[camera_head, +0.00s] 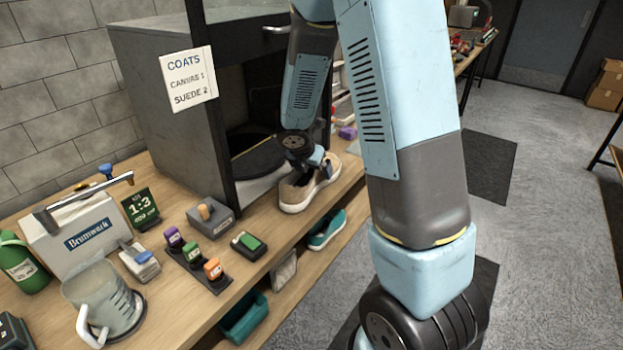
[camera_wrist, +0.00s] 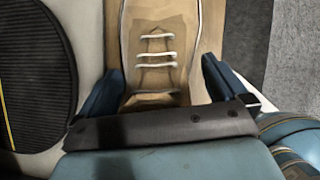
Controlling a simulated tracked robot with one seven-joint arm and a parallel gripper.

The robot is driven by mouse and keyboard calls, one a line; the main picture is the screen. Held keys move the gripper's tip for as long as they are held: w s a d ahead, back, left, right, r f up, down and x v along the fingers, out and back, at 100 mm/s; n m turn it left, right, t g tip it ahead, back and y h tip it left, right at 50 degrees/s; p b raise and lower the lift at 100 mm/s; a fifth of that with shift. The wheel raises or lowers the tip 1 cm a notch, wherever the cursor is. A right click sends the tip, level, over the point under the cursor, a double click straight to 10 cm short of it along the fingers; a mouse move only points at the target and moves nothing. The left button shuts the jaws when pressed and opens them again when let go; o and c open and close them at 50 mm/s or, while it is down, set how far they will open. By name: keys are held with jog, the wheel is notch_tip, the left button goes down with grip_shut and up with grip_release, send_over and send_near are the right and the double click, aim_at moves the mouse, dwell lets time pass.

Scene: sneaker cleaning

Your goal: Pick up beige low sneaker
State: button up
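The beige low sneaker (camera_head: 309,187) stands on the wooden bench in front of the dark cabinet. It has a pale sole, and its tan upper with white laces fills the middle of the wrist view (camera_wrist: 158,50). My gripper (camera_head: 316,165) is over the sneaker in the head view. In the wrist view my gripper (camera_wrist: 160,84) has its two blue fingers wide apart, one on each side of the sneaker. The fingertips' depth beside the shoe is hard to judge.
A dark round ribbed pad (camera_wrist: 38,75) lies left of the sneaker. The dark cabinet (camera_head: 170,110) stands close behind it. A teal shoe (camera_head: 327,230) sits on the shelf below. Small bottles (camera_head: 193,255), a measuring jug (camera_head: 103,302) and a white Brumwerk box (camera_head: 85,235) crowd the bench's left.

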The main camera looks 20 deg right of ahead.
jog(key=c, duration=1)
jog(key=shift+r, duration=0.1)
notch_tip(320, 180, up, 4)
jog(key=shift+s+f, duration=0.1)
jog(key=shift+f, duration=0.1)
jog(key=s+r, duration=0.3)
jog(key=s, duration=0.1)
jog(key=s+r, duration=0.3)
jog(key=s, duration=0.2)
jog(key=s+r, duration=0.3)
jog(key=s, duration=0.1)
jog(key=shift+s+r, duration=0.1)
jog(key=shift+s, duration=0.3)
